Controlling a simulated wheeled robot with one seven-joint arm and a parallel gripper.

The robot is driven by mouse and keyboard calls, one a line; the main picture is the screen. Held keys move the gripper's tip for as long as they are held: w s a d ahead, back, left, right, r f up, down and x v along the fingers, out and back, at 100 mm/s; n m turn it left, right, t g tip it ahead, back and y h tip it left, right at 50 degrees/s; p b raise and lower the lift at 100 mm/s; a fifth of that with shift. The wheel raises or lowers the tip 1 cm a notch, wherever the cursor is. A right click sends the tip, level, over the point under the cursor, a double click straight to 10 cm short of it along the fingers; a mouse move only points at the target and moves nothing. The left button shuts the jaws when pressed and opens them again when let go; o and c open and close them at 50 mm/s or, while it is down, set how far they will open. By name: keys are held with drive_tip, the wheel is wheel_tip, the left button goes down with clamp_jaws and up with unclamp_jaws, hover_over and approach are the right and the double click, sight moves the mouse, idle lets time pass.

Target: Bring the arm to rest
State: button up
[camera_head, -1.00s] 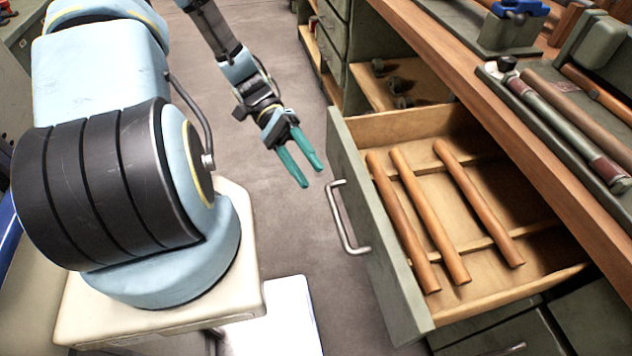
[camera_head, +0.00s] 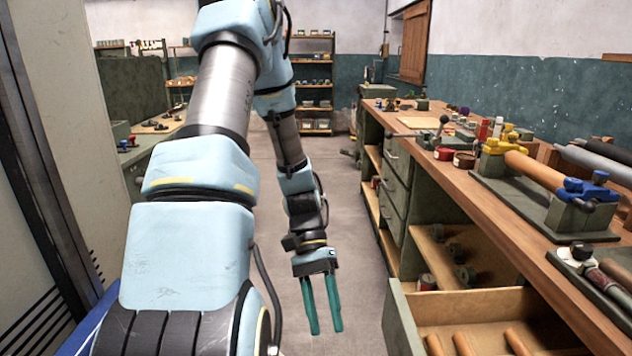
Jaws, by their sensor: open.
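My gripper (camera_head: 322,304) hangs at the end of my pale blue arm, over the bare floor in the middle of the view. Its two teal fingers point down and stand apart, with nothing between them. It is to the left of the open drawer (camera_head: 400,322) and apart from it. The near part of the drawer is cut off by the bottom edge of the view.
Several wooden rods (camera_head: 463,343) lie in the drawer. The workbench (camera_head: 447,170) runs along the right, with a clamped wooden cylinder (camera_head: 535,168), tins and tools on it. Shelves (camera_head: 316,100) stand at the back. The aisle floor (camera_head: 345,230) is clear.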

drive_tip(key=w+a+r+n+t+y, duration=0.1)
drive_tip(key=w+a+r+n+t, duration=0.1)
drive_tip(key=w+a+r+t, duration=0.1)
drive_tip(key=w+a+r+n+t+y, duration=0.1)
drive_tip(key=w+a+r+n+t, duration=0.1)
drive_tip(key=w+a+r+t, duration=0.2)
wheel_tip(320, 180, up, 5)
drive_tip(key=a+t, duration=0.1)
drive_tip(key=t, duration=0.2)
drive_tip(key=shift+w+a+f+t, duration=0.2)
drive_tip(key=shift+w+a+t, duration=0.05)
drive_tip(key=shift+t, duration=0.05)
